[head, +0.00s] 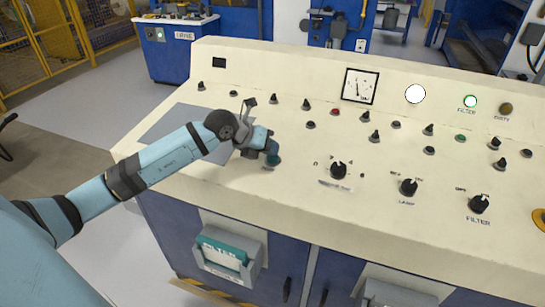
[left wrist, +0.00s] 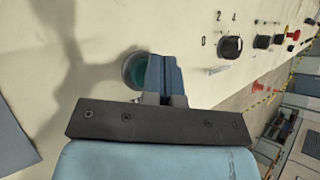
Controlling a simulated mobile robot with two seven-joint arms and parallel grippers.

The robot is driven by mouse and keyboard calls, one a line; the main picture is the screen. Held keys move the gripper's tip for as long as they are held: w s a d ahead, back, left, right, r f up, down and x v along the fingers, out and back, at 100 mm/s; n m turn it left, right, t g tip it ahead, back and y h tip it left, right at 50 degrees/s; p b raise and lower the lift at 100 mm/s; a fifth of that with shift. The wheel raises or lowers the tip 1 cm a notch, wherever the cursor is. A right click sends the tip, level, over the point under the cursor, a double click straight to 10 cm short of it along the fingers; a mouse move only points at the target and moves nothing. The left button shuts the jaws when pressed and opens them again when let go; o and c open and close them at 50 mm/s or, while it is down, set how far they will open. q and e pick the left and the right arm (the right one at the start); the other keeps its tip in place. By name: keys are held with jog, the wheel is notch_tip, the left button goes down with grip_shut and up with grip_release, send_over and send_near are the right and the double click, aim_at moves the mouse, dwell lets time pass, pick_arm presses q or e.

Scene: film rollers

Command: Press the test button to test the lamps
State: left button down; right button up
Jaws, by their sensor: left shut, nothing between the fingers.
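A teal round button (head: 273,160) sits near the front left of the cream control panel (head: 300,180); its label is too small to read. My left gripper (head: 266,148) is shut and empty, with its fingertips right at this button. In the left wrist view the closed fingers (left wrist: 164,75) cover the right part of the teal button (left wrist: 132,70). I cannot tell whether they touch it or push it in. On the upper panel a white lamp (head: 415,94) and a green lamp (head: 470,102) look lit. An amber-brown lamp (head: 506,109) looks dull. My right gripper is not in view.
Several small black knobs stand across the panel. A gauge (head: 360,86) is at the back. A grey plate (head: 180,135) lies left, under my arm.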

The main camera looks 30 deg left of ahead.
aim_at(270, 157)
pick_arm(q)
jog(key=shift+f, duration=0.35)
jog(key=shift+r, duration=0.1)
dwell(0.4)
jog(key=shift+s+r+p, duration=0.1)
jog(key=shift+r+p, duration=0.35)
jog(key=shift+r, duration=0.4)
jog(key=shift+s+r+p, duration=0.2)
jog(key=shift+r+p, duration=1.5)
jog(key=shift+r, duration=0.85)
jog(key=shift+f, duration=0.1)
